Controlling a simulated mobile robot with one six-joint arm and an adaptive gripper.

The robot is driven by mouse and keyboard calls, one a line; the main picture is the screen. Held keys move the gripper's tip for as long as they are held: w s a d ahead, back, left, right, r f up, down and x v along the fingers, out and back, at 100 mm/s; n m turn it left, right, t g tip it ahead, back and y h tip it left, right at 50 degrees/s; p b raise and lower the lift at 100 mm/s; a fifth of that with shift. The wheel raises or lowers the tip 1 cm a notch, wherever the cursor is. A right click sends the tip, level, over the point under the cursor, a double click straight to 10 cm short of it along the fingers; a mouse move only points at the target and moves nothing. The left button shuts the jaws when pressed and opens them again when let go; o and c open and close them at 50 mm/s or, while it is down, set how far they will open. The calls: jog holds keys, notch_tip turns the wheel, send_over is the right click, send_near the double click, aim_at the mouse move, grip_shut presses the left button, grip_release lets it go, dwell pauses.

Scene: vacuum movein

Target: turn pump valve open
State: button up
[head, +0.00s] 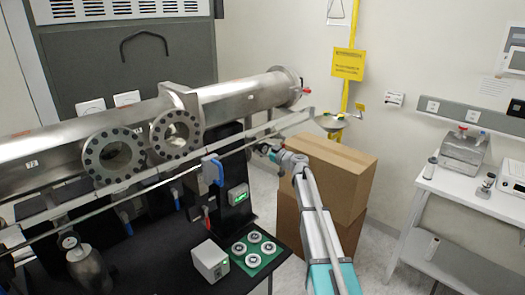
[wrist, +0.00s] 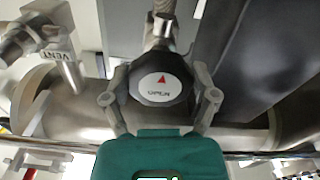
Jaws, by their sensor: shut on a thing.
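The pump valve knob (wrist: 161,88) is dark and round, with a white face, a red arrow pointing up in the picture and blurred lettering that looks like "OPEN". My gripper (wrist: 160,98) is shut on the knob, one finger against its left side and one against its right. In the head view my gripper (head: 268,151) is small, at the end of my arm, just below the right part of the steel pipe (head: 240,98). The knob cannot be made out in the head view.
A steel fitting labelled VENT (wrist: 58,52) stands left of the knob. A thin rail (head: 150,172) runs along the pipe. Stacked cardboard boxes (head: 338,172) stand right of the gripper. A green tray (head: 258,252) with white round parts lies on the black table.

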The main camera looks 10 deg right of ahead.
jog(key=shift+s, duration=0.15)
jog(key=o, duration=0.9)
jog(key=shift+a+f, duration=0.1)
jog(key=shift+o, duration=0.5)
jog(key=v, duration=1.2)
